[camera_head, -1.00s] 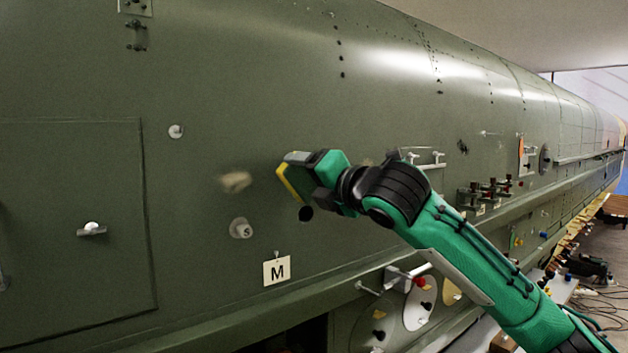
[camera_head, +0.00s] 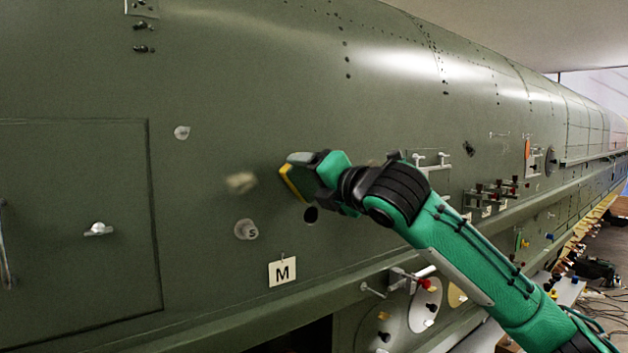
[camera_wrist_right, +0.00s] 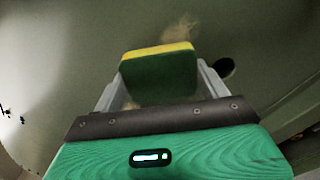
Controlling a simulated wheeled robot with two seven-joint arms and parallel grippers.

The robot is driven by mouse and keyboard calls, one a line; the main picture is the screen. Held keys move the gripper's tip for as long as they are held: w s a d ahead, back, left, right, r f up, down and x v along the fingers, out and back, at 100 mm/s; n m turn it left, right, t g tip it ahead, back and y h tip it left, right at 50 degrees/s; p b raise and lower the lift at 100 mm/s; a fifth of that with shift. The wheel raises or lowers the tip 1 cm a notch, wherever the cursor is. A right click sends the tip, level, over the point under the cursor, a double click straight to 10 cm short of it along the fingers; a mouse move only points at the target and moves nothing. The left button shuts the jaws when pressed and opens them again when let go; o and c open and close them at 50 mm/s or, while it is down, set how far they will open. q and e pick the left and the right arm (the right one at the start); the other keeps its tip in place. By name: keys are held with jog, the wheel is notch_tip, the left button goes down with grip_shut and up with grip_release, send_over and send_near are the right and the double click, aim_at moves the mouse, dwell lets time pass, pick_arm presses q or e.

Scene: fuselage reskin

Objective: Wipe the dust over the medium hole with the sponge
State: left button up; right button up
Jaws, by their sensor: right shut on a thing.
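My right gripper (camera_head: 300,178) is shut on a sponge, seen edge-on with its yellow face (camera_head: 291,182) turned left. In the wrist view the sponge (camera_wrist_right: 160,75), green with a yellow strip, sits between the two fingers (camera_wrist_right: 160,90). The dark round medium hole (camera_head: 311,215) is just below the gripper, above a label "M" (camera_head: 282,271); it also shows right of the sponge in the wrist view (camera_wrist_right: 224,67). A tan dust patch (camera_head: 241,182) lies left of the sponge. Another tan patch (camera_head: 375,162) is partly hidden behind my wrist. Sponge contact with the skin cannot be told.
The green fuselage skin (camera_head: 220,70) fills the left and middle. A white knob (camera_head: 182,132) and a latch (camera_head: 98,229) are further left. Red-knobbed fittings (camera_head: 495,190) stand to the right.

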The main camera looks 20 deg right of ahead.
jog(key=shift+w+a, duration=0.2)
jog(key=shift+w, duration=0.3)
jog(key=shift+d, duration=0.1)
jog(key=shift+w+d, duration=1.35)
jog(key=shift+d, duration=2.15)
jog(key=shift+s+a, duration=0.45)
jog(key=shift+a, duration=0.8)
jog(key=shift+s+a, duration=0.5)
jog(key=shift+a, duration=0.7)
jog(key=shift+s+a, duration=0.45)
jog(key=shift+a, duration=0.8)
jog(key=shift+d, duration=0.1)
jog(key=shift+s+d, duration=0.25)
jog(key=shift+s, duration=0.2)
jog(key=shift+v, duration=2.5)
